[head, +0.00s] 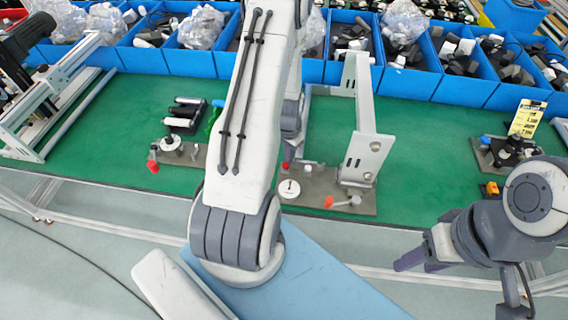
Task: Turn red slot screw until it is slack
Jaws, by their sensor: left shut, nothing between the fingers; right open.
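A brown plate (325,188) on the green bench carries a white disc (289,188), a lever with a red end (328,201) and small red parts near its back edge, one of them a red piece (285,165). I cannot tell which red part is the slot screw, as slots are too small to see. My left gripper (289,152) is shut and empty, pointing down just above the back-left of this plate, partly hidden by my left arm. Whether it touches a red part is unclear. My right gripper (415,262) is open and empty, in front of the bench at right.
A grey upright bracket (368,150) stands on the plate's right side, close to my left gripper. Another plate with a red-ended lever (153,166) lies to the left, a black device (505,150) to the right. Blue bins (410,82) line the back. Green bench between is clear.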

